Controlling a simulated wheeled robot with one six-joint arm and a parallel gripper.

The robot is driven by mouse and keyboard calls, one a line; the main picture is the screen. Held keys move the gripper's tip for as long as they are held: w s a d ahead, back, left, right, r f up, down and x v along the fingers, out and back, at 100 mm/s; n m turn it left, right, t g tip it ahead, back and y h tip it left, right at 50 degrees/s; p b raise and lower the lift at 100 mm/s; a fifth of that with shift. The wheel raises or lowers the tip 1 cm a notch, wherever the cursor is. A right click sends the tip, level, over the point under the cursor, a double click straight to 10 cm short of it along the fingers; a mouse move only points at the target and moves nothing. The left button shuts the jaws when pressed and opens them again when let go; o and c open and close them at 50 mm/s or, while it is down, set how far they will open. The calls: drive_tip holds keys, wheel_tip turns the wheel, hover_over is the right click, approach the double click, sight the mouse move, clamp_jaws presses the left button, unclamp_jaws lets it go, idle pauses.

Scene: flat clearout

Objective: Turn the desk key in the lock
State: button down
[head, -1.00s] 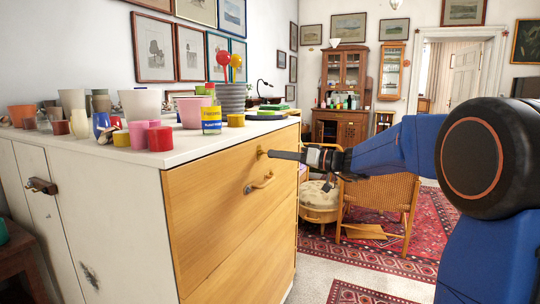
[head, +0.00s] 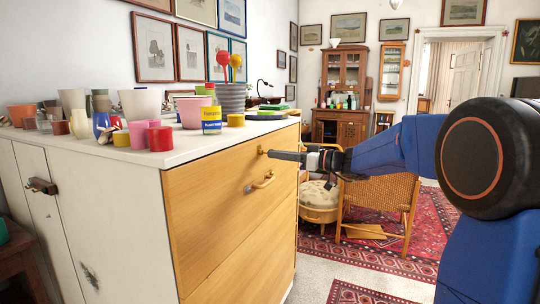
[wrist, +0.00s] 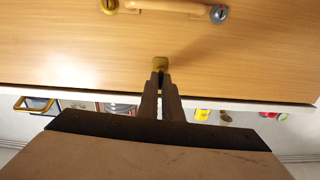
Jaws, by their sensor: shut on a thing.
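The brass desk key (head: 262,151) sits at the lock near the top of the wooden drawer front (head: 225,180). In the wrist view the brass key (wrist: 160,63) shows at the fingertips, against the drawer face. My gripper (head: 273,154) reaches in from the right, level with the lock. Its fingers (wrist: 160,76) are shut on the key. The fingers hide part of the key, and its angle in the lock cannot be told.
A curved drawer handle (head: 260,183) is just below the lock. Several cups, pots and a blue-yellow can (head: 211,120) crowd the white cabinet top (head: 150,161). A wicker chair (head: 395,205) stands behind my arm.

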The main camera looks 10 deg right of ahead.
drive_tip(key=c, duration=2.3)
unclamp_jaws()
drive_tip(key=shift+n, duration=0.4)
drive_tip(key=o, duration=0.4)
drive_tip(key=shift+o, duration=0.2)
drive_tip(key=shift+d, duration=0.1)
